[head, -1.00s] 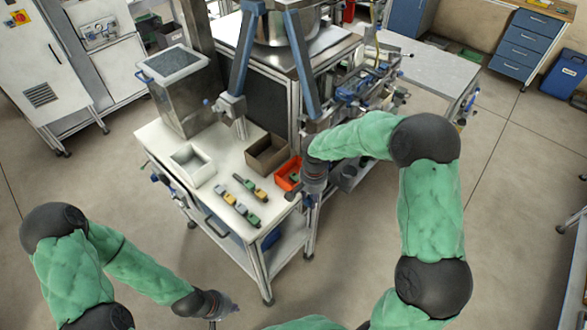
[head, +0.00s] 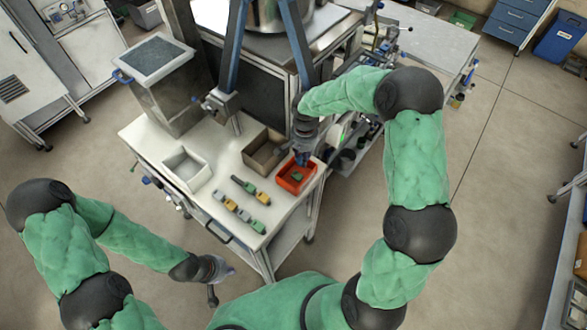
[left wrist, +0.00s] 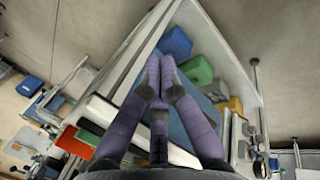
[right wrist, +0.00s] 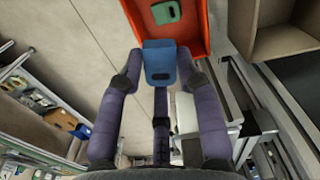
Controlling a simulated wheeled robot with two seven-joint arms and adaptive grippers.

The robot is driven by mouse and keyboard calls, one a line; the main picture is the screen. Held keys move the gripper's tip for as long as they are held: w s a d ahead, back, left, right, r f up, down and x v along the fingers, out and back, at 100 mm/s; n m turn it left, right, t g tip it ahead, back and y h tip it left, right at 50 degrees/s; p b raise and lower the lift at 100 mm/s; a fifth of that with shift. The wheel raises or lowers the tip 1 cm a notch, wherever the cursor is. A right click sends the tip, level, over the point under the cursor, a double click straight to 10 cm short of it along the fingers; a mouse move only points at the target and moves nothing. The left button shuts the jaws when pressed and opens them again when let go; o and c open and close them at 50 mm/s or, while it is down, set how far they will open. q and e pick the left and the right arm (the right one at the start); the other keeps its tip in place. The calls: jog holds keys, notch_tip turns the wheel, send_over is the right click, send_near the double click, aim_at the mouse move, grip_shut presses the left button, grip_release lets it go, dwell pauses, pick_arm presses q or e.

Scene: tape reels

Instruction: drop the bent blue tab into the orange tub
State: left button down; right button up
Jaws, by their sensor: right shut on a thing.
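The bent blue tab (right wrist: 160,62) is held between the fingertips of my right gripper (right wrist: 160,72), which is shut on it. In the right wrist view the tab hangs by the near side of the orange tub (right wrist: 198,32), with a green piece (right wrist: 165,11) lying inside the tub. In the head view my right gripper (head: 302,156) points down over the back part of the orange tub (head: 293,189); the tab is hard to make out there. My left gripper (head: 222,272) is low in front of the bench, its fingertips (left wrist: 160,72) together and empty.
A brown box (head: 256,160) stands beside the tub, and a white box (head: 186,172) further left. Several yellow, green and grey pieces (head: 238,208) lie in rows on the white bench top (head: 207,217). A steel frame and machine stand behind.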

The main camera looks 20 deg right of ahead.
jog(key=shift+s+f, duration=0.25)
jog(key=shift+s+f+b, duration=0.15)
jog(key=shift+f+b, duration=0.2)
jog(key=f, duration=0.2)
jog(key=f+b, duration=0.1)
jog(key=shift+w, duration=0.25)
jog(key=shift+f+b, duration=0.35)
jog(key=shift+f, duration=0.3)
jog(key=o, duration=0.8)
